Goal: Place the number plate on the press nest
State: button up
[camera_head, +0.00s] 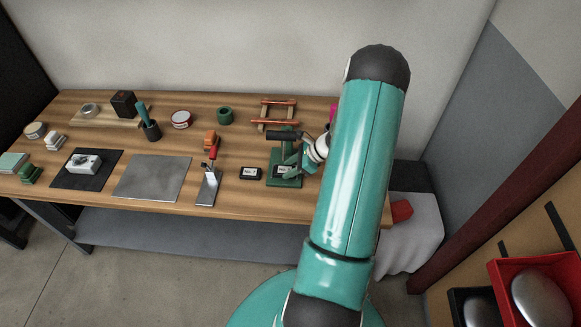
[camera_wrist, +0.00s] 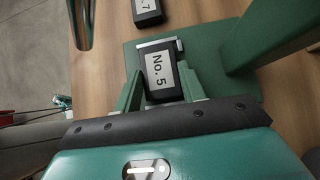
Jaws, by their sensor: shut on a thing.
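The number plate (camera_wrist: 161,66) is a black block with a white "No. 5" label. In the wrist view it lies between the two green fingers of my gripper (camera_wrist: 160,76), which is shut on it. The press nest (camera_wrist: 157,44) is a silver corner bracket on the green press base (camera_wrist: 205,66). The plate's far end is at the bracket; I cannot tell whether it rests on the base or is held just above. In the head view my gripper (camera_head: 291,166) is at the green press (camera_head: 285,180), with my arm in front on the right.
A second black plate (camera_wrist: 147,10), its label ending in 7, lies on the table (camera_head: 130,199) beside the press. The press column and lever (camera_wrist: 262,35) stand close to the right of my fingers.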

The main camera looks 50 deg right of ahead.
jog(key=o, duration=1.2)
jog(key=v, duration=1.2)
jog(key=shift+r, duration=0.15)
